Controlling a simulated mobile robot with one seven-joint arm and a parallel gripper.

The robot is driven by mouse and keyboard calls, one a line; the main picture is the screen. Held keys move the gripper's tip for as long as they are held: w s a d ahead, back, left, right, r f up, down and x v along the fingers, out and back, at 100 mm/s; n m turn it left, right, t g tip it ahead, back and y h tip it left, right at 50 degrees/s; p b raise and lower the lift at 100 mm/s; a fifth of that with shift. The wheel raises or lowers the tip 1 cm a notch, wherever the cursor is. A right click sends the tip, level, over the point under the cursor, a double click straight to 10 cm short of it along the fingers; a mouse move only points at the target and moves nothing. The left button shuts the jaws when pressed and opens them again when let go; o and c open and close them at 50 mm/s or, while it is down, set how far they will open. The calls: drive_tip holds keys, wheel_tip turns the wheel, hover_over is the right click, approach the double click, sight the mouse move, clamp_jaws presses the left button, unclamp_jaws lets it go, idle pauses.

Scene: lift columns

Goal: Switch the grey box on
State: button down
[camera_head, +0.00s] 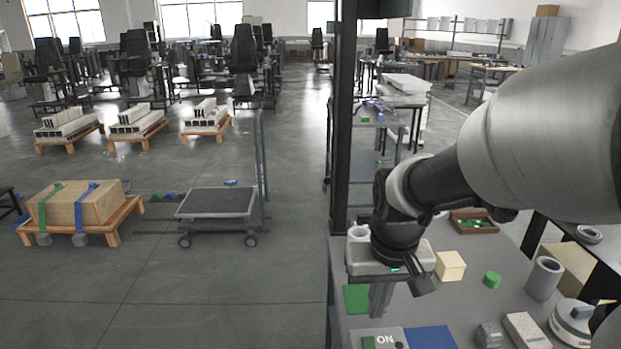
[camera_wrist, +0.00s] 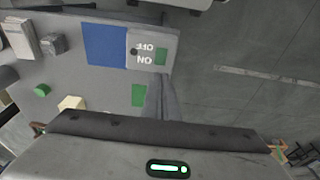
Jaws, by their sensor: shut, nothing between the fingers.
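A blue panel (camera_head: 431,337) adjoins the box. A green square (camera_head: 357,298) lies near my fingers. A pale yellow block (camera_head: 450,265), green cylinder (camera_head: 491,280), grey cup (camera_head: 545,278) and white round device (camera_head: 572,322) stand to the right. A dark post (camera_head: 343,120) rises at the table's left.

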sight(369, 346)
drive_tip(key=f, duration=0.3)
drive_tip(key=w+f+b, duration=0.1)
drive_tip(key=f, duration=0.2)
drive_tip(key=f+b, duration=0.1)
drive_tip(key=f, duration=0.2)
drive_tip(key=shift+w+f, duration=0.15)
drive_tip(key=shift+w, duration=0.05)
drive_tip(key=shift+w+p, duration=0.1)
drive_tip(key=shift+p, duration=0.2)
drive_tip(key=shift+f+g, duration=0.25)
drive_tip(key=shift+g, duration=0.05)
drive_tip(key=shift+s+r, duration=0.15)
drive_tip(key=shift+s, duration=0.65)
